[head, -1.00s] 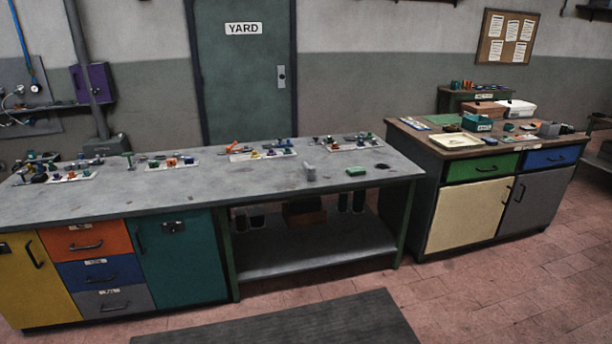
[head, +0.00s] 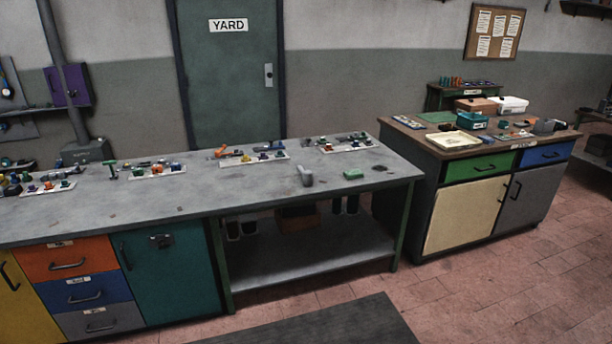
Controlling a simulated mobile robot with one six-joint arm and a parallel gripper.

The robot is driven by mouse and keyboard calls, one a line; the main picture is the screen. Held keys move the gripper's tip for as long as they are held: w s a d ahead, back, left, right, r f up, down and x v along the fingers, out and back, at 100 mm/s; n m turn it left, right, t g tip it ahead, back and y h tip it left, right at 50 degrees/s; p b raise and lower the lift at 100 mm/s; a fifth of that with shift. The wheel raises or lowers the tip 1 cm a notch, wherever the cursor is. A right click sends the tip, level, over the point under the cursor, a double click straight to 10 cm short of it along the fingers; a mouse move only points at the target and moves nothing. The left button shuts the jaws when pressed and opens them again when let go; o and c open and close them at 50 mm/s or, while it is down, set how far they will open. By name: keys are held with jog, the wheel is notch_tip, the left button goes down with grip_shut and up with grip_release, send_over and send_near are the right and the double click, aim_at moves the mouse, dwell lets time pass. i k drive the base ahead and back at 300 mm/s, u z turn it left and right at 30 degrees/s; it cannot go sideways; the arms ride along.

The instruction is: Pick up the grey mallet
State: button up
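A small grey object (head: 306,177) that looks like the grey mallet lies on the long grey workbench (head: 230,192), toward its right end. It is too small to make out its head and handle clearly. A green block (head: 353,174) lies to its right on the same bench top. My gripper is not in view.
Trays of small coloured parts (head: 254,157) line the back of the bench. A wooden-topped cabinet (head: 410,129) stands to the right, crowded with boxes. A dark mat (head: 330,322) lies on the floor in front. The tiled floor (head: 480,290) at the right is clear.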

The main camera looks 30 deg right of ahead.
aim_at(307, 175)
jog(key=i, duration=1.3)
jog(key=u, duration=0.05)
